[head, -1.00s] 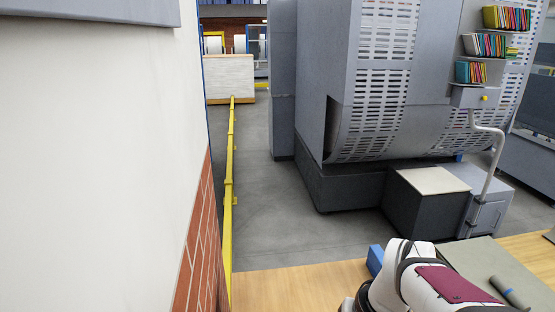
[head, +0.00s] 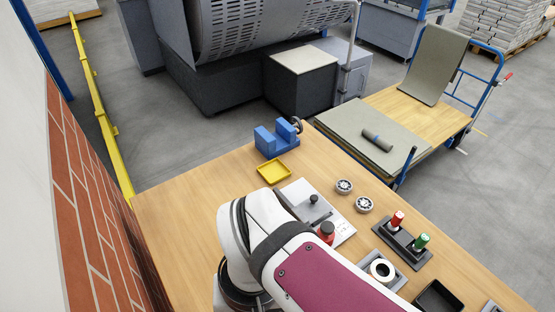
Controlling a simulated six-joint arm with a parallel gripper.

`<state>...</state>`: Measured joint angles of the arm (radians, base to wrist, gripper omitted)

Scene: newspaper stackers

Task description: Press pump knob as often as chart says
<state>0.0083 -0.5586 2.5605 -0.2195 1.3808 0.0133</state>
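On the wooden bench, a light grey plate (head: 296,188) carries a small black knob (head: 314,199). Small dark marks (head: 342,229) show on the plate's right part, too small to read. I cannot tell whether the black or the red part is the pump knob, or whether the marks are the chart. My arm crosses the lower middle and hides part of the bench. My gripper is outside the picture.
The bench (head: 190,215) holds a blue vise (head: 275,139), a yellow tray (head: 273,172), two round bearings (head: 344,186), a dark holder with red and green handles (head: 402,243), a white ring (head: 382,270) and a black tray (head: 437,298). A brick wall (head: 90,215) borders the left. The bench's left part is clear.

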